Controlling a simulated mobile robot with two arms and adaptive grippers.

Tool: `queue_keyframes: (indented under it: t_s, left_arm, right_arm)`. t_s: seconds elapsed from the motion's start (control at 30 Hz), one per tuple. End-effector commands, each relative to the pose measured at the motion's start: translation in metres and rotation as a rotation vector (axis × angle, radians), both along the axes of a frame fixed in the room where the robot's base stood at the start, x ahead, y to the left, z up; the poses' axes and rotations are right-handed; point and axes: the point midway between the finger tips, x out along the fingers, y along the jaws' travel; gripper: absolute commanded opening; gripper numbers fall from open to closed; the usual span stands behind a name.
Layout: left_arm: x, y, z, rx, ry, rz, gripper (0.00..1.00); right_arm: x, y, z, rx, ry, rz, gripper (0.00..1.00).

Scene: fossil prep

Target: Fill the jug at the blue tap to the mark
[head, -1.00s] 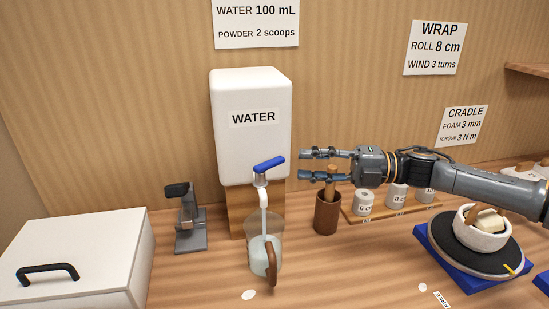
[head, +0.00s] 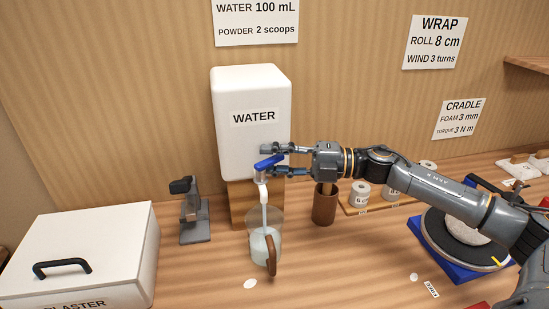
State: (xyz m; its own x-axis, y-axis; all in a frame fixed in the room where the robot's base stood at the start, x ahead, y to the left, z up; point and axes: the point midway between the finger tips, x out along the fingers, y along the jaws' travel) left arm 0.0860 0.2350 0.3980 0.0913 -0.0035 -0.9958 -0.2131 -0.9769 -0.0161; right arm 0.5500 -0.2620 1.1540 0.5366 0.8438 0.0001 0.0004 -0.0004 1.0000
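The white water tank (head: 252,95) stands against the back wall with its tap and blue lever (head: 266,162) at the lower front. A pale stream runs from the spout (head: 263,193) into the clear jug (head: 250,222), which stands upright under it. The jug holds pale water (head: 262,246), and its brown handle (head: 271,256) faces front right. I cannot make out the mark on the jug. My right gripper (head: 272,160) comes in from the right with its fingers apart, one above and one below the lever; I cannot tell whether they touch it. My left gripper is not in view.
A white plaster box (head: 90,245) is at the left, with a grey stand (head: 193,222) beside it. A brown cup (head: 324,206) and labelled rolls (head: 359,194) are right of the tank. A blue-based turntable (head: 428,255) is further right. The wood around the jug's front is mostly clear.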

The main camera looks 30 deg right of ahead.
Motion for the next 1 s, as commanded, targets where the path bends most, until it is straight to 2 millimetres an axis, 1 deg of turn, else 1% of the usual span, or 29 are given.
queue_keyframes:
  t_s: [0.03, 0.07, 0.1, 0.17, 0.37, 0.47, 0.57, 0.9, 1.0]
  left_arm:
    - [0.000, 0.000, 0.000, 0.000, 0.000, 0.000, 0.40]
    - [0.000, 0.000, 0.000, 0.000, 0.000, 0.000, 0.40]
    - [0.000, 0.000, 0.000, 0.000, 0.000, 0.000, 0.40]
    - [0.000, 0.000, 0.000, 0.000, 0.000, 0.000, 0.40]
    - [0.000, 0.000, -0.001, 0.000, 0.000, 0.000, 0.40]
    - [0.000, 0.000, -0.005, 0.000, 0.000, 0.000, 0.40]
    - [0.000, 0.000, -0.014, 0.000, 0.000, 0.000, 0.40]
    - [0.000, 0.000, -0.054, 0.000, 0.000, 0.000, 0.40]
    - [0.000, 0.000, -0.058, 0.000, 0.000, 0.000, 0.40]
  right_arm:
    - [0.000, 0.000, 0.000, 0.000, 0.000, 0.000, 0.26]
    - [0.000, 0.000, 0.000, 0.000, 0.000, 0.000, 0.20]
    - [0.000, 0.000, 0.000, 0.000, 0.000, 0.000, 0.12]
    - [0.000, 0.000, 0.000, 0.000, 0.000, 0.000, 0.00]
    - [0.000, 0.000, -0.001, 0.000, 0.000, -0.003, 0.00]
    - [-0.002, 0.000, -0.003, -0.001, 0.001, -0.030, 0.00]
    - [-0.005, -0.001, -0.005, -0.002, 0.001, -0.089, 0.00]
    - [-0.014, 0.001, -0.006, -0.003, -0.001, -0.337, 0.00]
    - [-0.016, 0.002, -0.003, -0.002, -0.001, -0.400, 0.00]
